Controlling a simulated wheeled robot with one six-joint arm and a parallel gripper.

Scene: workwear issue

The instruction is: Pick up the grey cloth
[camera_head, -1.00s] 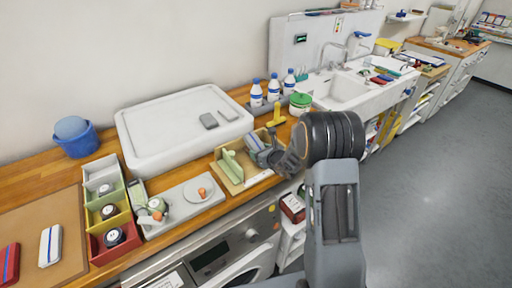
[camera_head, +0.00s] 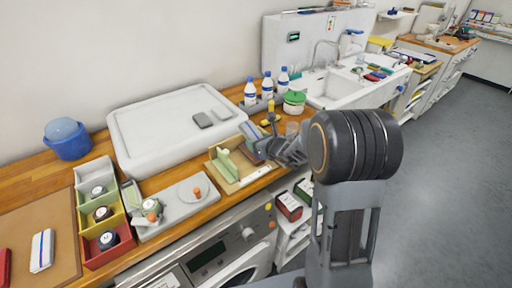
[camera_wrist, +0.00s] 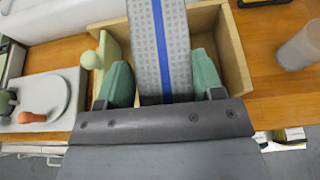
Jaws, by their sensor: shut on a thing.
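The grey cloth, a folded block with a blue stripe, stands out between my gripper's fingers in the wrist view (camera_wrist: 145,45). My gripper (camera_wrist: 160,82) is shut on it, with a green finger pad on each side. The cloth is over the open wooden box (camera_wrist: 235,55), whose walls show around it. In the head view my gripper (camera_head: 278,149) is above the right part of the wooden box (camera_head: 228,182), and the cloth (camera_head: 250,131) shows only in part. The cloth's lower end is hidden by the gripper in the wrist view.
A white tray (camera_head: 140,150) lies behind. Bottles (camera_head: 267,88) and a green-lidded pot (camera_head: 294,102) stand near the sink. A grey plate board (camera_head: 178,210) lies to the left.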

